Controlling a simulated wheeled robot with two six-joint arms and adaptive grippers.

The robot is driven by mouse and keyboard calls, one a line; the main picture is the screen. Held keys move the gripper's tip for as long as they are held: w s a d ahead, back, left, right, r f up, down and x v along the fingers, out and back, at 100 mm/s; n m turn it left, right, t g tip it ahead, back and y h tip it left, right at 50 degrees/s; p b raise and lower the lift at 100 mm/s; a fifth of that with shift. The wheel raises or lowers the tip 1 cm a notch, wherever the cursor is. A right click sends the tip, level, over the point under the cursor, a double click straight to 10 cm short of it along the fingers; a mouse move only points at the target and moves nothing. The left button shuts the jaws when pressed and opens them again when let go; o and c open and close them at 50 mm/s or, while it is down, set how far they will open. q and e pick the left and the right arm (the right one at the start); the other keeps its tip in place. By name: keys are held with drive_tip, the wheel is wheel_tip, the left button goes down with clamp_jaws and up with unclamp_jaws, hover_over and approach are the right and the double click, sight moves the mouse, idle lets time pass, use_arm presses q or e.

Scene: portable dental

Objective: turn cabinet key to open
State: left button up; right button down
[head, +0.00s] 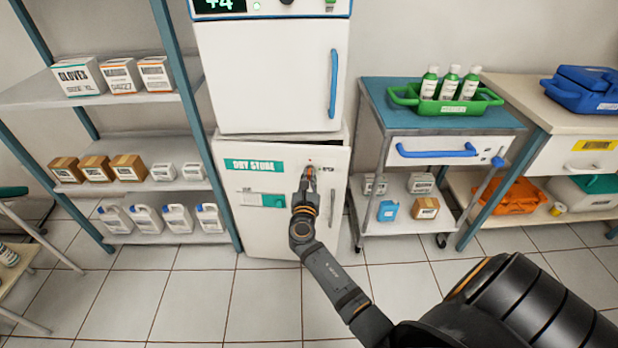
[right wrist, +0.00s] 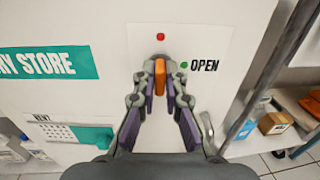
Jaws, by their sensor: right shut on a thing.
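The white cabinet (head: 258,215) carries a green "DRY STORE" label (head: 254,165); the label's end also shows in the right wrist view (right wrist: 50,63). The orange key (right wrist: 160,72) stands upright at the lock plate on the cabinet front. My right gripper (head: 309,172) reaches the upper right of the door. In the right wrist view its fingers (right wrist: 160,78) are shut on the key. A red dot (right wrist: 160,37) is above the key, and a green dot (right wrist: 184,65) beside the word OPEN is to its right. The lock behind the key is hidden. My left gripper is not in view.
A shelf rack (head: 150,190) with boxes and jugs stands left of the cabinet. A wheeled cart (head: 455,152) with a green caddy (head: 445,100) stands to the right. The door's handle (right wrist: 207,130) is low right of the fingers.

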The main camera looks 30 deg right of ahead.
idle(0.4)
drive_tip(key=shift+m, duration=0.4)
drive_tip(key=shift+f+m+b, duration=0.1)
drive_tip(key=shift+m+b, duration=0.35)
drive_tip(key=shift+m, duration=0.15)
use_arm(q)
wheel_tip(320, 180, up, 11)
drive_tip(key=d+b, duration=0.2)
drive_tip(key=b, duration=0.1)
use_arm(e)
drive_tip(key=m, duration=0.6)
drive_tip(key=shift+f, duration=0.1)
use_arm(q)
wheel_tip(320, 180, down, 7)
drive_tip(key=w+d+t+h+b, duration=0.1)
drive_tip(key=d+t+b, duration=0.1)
drive_tip(key=b, duration=0.3)
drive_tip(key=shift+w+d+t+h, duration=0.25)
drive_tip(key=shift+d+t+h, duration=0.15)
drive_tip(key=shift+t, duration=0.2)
use_arm(e)
drive_tip(key=shift+s+d+m, duration=0.1)
drive_tip(key=shift+m, duration=4.9)
use_arm(q)
drive_tip(key=shift+b, duration=0.3)
